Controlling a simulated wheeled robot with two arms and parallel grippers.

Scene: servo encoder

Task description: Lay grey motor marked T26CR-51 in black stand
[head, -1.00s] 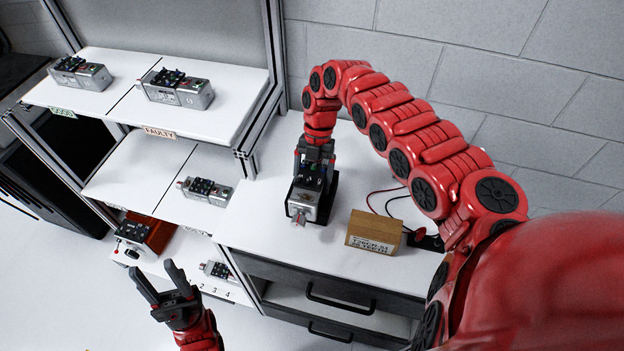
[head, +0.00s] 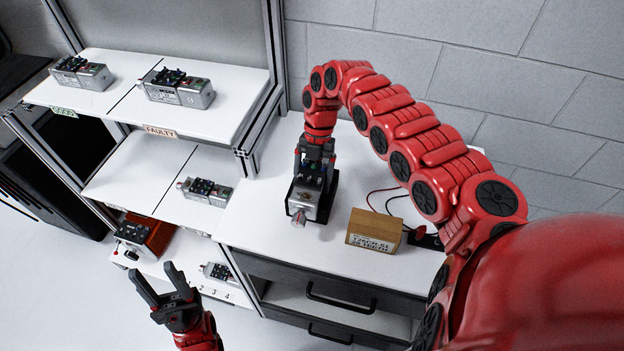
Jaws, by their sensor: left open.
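A grey motor (head: 303,204) with dark connectors on top and a short shaft toward the front is at the black stand (head: 331,192) on the white worktop. Its marking is too small to read, and whether it rests fully in the stand is hidden. My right gripper (head: 314,172) points down over the motor, its fingers around the upper part; their grip is unclear. My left gripper (head: 160,286) is open and empty, low at the front left, apart from everything.
A cardboard box (head: 373,232) labelled T26CR-51 stands right of the motor, near red and black leads (head: 386,203). A red-brown device (head: 146,237) is lower down. The worktop's front is clear.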

